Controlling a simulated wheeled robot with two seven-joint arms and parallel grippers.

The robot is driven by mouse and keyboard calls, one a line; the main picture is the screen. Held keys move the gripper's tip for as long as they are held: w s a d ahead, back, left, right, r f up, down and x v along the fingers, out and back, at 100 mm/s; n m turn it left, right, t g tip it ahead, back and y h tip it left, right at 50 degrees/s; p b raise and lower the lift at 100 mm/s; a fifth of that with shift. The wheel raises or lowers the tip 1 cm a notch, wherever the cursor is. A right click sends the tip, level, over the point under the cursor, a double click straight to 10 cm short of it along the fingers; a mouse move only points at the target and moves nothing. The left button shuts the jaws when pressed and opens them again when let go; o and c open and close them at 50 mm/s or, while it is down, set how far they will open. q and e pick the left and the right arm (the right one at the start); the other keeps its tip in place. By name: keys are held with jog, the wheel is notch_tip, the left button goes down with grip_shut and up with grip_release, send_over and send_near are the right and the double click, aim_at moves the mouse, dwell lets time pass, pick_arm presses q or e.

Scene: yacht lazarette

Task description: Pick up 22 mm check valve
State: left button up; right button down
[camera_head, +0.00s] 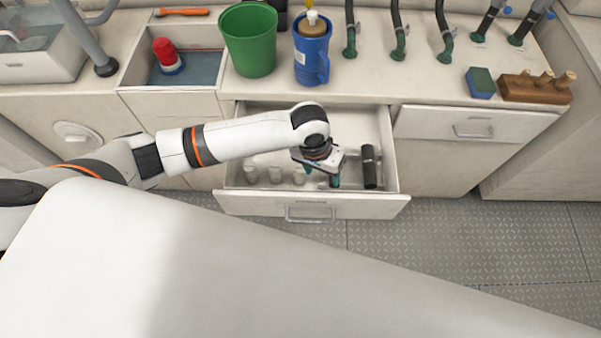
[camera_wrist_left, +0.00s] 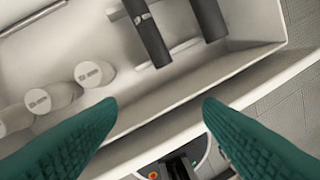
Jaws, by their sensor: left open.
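An open drawer (camera_head: 233,182) holds small fittings; I cannot tell for sure which is the 22 mm check valve. Several short white cylinders with labelled ends, such as this one (camera_head: 275,174), stand in a row at its front left. They also show in the left wrist view (camera_wrist_left: 95,73), their print too small to read. A black cylinder (camera_head: 369,166) lies at the drawer's right. My left gripper (camera_head: 322,178), with teal fingers, is open and empty over the drawer's front part. My right gripper is not in view.
The counter above holds a green bucket (camera_head: 249,42), a blue jug (camera_head: 312,58), a sponge (camera_head: 481,82) and a wooden peg block (camera_head: 535,89). A closed drawer (camera_head: 473,124) is at the right. The drawer's front wall (camera_head: 313,207) lies close below my gripper.

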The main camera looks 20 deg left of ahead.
aim_at(301, 171)
pick_arm(q)
jog(key=w+a, duration=0.1)
jog(key=a, duration=0.1)
jog(key=w+a+n+y, duration=0.1)
jog(key=w+a, duration=0.1)
jog(key=w+a+n, duration=0.1)
jog(key=a, duration=0.1)
jog(key=shift+w+a+r+y, duration=0.15)
jog(key=shift+w+r+y, duration=0.1)
jog(key=shift+y, duration=0.15)
jog(key=shift+w+a+f+n, duration=0.1)
jog(key=shift+w+a+n, duration=0.05)
jog(key=shift+a+n, duration=0.15)
notch_tip(301, 171, down, 6)
jog(key=shift+f, duration=0.25)
jog(key=shift+s+d+f, duration=0.1)
jog(key=shift+s+f, duration=0.1)
jog(key=shift+f, duration=1.1)
jog(key=shift+s+d+f, duration=0.1)
jog(key=shift+s+f, duration=0.1)
jog(key=shift+f, duration=1.1)
jog(key=c, duration=1.1)
